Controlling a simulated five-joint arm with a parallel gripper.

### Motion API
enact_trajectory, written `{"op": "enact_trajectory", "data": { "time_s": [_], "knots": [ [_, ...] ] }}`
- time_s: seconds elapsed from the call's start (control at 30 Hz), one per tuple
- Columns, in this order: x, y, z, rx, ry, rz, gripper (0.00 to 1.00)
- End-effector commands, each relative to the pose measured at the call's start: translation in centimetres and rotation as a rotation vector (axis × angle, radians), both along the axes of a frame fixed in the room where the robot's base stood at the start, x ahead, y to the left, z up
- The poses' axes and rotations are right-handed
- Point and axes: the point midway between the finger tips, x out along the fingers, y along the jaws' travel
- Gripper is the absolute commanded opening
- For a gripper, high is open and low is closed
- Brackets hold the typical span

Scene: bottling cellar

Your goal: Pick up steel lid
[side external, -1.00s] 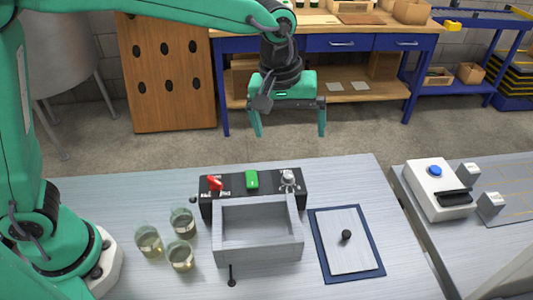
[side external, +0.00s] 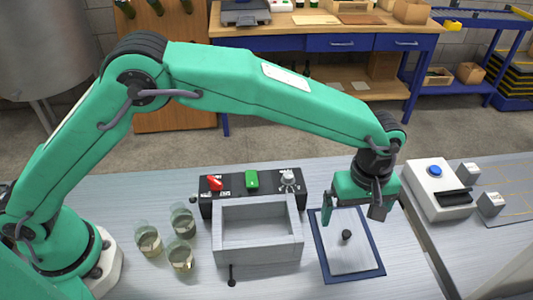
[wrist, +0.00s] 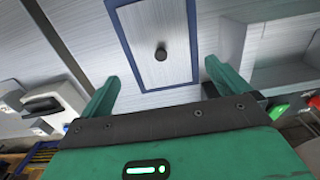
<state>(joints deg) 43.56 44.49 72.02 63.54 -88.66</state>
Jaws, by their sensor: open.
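The steel lid (side external: 350,260) is a flat grey rectangular plate with a black knob (side external: 346,234) standing up from it. It lies on a blue mat (side external: 326,271) to the right of an open grey box (side external: 258,251). My gripper (side external: 352,217) is above the far end of the lid, open and empty. In the wrist view my gripper (wrist: 164,72) has its fingers spread, and the lid (wrist: 150,25) with its knob (wrist: 161,53) appears between and beyond them. The knob is not held.
A black control panel (side external: 232,184) with a red switch, green button and knob stands behind the box. Several glasses (side external: 182,222) stand left of the box. A white device (side external: 436,190) with a blue button sits on the right-hand table.

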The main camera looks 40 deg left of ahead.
Motion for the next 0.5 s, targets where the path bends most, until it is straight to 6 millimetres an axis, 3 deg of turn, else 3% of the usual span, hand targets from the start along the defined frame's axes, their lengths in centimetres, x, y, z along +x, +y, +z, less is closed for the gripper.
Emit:
{"op": "enact_trajectory", "data": {
  "time_s": [0.5],
  "knots": [
    [0.0,0.1,-2.6,0.0,0.0,-0.002,1.0]
  ]
}}
